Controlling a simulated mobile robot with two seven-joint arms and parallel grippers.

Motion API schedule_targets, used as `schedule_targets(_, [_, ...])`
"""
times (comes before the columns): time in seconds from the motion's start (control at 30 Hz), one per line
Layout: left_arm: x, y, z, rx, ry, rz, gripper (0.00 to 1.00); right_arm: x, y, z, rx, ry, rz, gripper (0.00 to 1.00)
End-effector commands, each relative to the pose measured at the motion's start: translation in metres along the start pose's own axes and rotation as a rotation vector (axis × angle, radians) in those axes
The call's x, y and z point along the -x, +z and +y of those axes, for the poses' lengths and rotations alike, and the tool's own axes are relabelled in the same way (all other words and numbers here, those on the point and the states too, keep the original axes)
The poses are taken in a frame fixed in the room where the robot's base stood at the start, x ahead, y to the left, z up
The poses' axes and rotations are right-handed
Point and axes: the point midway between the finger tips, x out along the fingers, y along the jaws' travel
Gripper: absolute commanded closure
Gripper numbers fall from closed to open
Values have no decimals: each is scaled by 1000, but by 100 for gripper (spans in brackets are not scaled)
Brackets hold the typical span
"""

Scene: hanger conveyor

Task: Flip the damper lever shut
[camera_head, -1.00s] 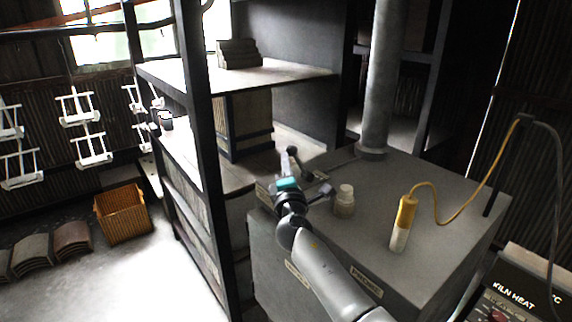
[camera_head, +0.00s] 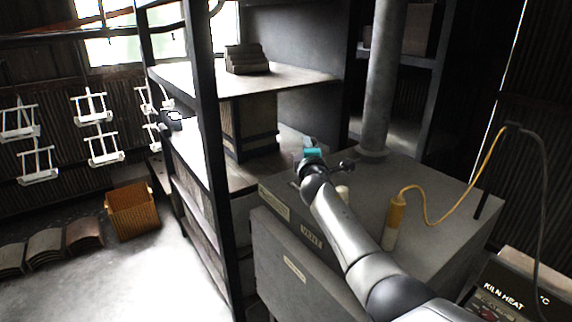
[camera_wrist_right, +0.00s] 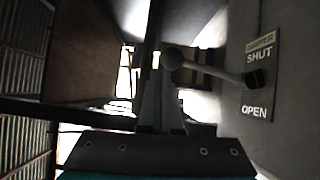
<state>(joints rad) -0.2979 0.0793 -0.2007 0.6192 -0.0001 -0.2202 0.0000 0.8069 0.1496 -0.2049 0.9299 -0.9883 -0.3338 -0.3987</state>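The damper lever (camera_wrist_right: 215,68) shows in the right wrist view as a pale bar with a round knob at its left end and a dark pivot at its right. Its plate (camera_wrist_right: 258,75) reads SHUT above and OPEN below; the bar lies nearly level, its knob slightly high. My right gripper (camera_wrist_right: 162,85) points at the knob with its fingers close together, the tips right by it; contact cannot be told. In the head view my right gripper (camera_head: 311,145), with a teal part, is above the kiln box's far left edge. My left gripper is out of view.
The grey kiln box (camera_head: 440,200) carries a vertical flue pipe (camera_head: 382,85) and a yellow-handled tool (camera_head: 394,215) with a cord. A shelf rack (camera_head: 205,130) stands to the left. A wicker basket (camera_head: 132,212) is on the floor, where there is free room.

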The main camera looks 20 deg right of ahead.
Motion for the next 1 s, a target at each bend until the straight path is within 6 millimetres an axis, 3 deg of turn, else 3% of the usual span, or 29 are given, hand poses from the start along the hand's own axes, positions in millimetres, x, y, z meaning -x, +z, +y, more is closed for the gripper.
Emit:
schedule_targets(0.27, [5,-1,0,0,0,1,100,-12,18,4,-118,-77,-3,100])
schedule_targets(1.0, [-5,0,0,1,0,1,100,-29,44,-4,-113,-76,-3,100])
